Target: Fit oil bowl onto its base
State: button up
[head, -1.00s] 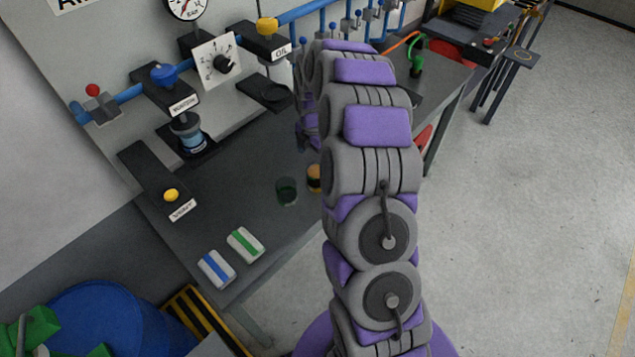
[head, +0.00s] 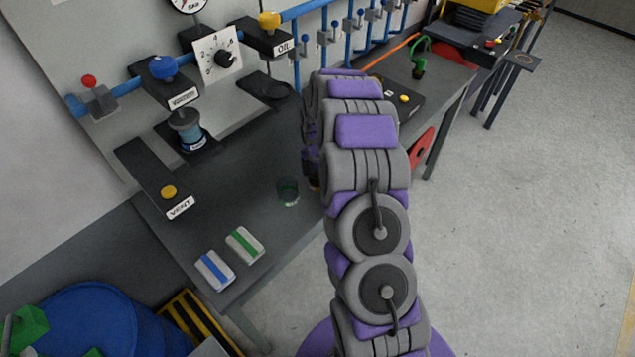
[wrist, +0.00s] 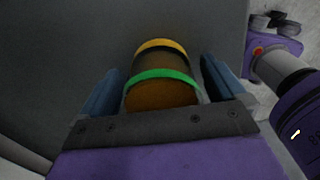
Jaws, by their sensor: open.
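The amber oil bowl (wrist: 160,97), with a green band and a yellow band, is between the two blue fingers of my gripper (wrist: 161,72) in the wrist view. The fingers are open, one on each side, with a small gap visible. In the head view my arm hides most of the bowl; a sliver (head: 313,184) shows at the bench edge. The black base labelled OIL (head: 263,36) is on the panel, under a yellow knob. A black bracket (head: 265,87) juts out below it.
A dark green cup (head: 288,191) stands on the grey bench (head: 245,180) left of my arm. Blue-striped (head: 215,270) and green-striped (head: 245,245) blocks lie near the front edge. A clear blue bowl (head: 188,130) is under the left housing. A green-handled tool (head: 419,66) is farther right.

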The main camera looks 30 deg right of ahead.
jog(key=shift+d, duration=0.2)
jog(key=c, duration=1.4)
jog(key=shift+o, duration=0.2)
jog(key=shift+r, duration=0.6)
notch_tip(320, 180, up, 3)
jog(key=shift+f+p, duration=0.1)
jog(key=shift+p, duration=0.65)
jog(key=s+r+p, duration=0.1)
jog(key=s+p, duration=0.2)
jog(key=s, duration=1.3)
jog(key=shift+a, duration=0.45)
jog(key=w+a+r+m, duration=1.2)
jog(key=a+m, duration=0.3)
jog(key=m, duration=0.6)
jog(key=shift+w+a+r, duration=0.3)
jog(key=shift+a+r, duration=0.05)
jog(key=shift+r, duration=0.05)
